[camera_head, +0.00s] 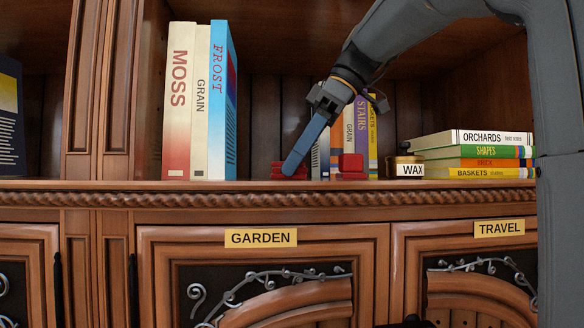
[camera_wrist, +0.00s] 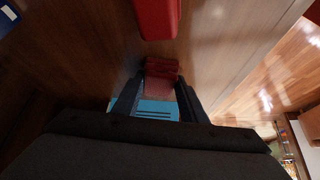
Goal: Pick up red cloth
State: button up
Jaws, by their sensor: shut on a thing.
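The red cloth (camera_head: 277,169) is a small folded, layered stack on the shelf, right of the upright blue book. My gripper (camera_head: 293,168) reaches down from the upper right with its fingertips at the cloth and partly hides it. In the wrist view the dull red folded cloth (camera_wrist: 161,69) lies between the two dark fingertips (camera_wrist: 163,80), and the gripper is shut on it. The cloth looks at or very near shelf height; I cannot tell whether it touches the board.
Another red object (camera_head: 350,166) sits to the right, and a smooth red one shows in the wrist view (camera_wrist: 158,16). Upright books (camera_head: 201,100) stand left; more books (camera_head: 364,130) stand behind. A WAX tin (camera_head: 405,168) and flat stacked books (camera_head: 475,155) lie right.

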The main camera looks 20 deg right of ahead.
jog(key=shift+r+p, duration=0.25)
jog(key=shift+p, duration=0.1)
jog(key=shift+r+p, duration=0.3)
jog(key=shift+p, duration=0.15)
jog(key=shift+r, duration=0.2)
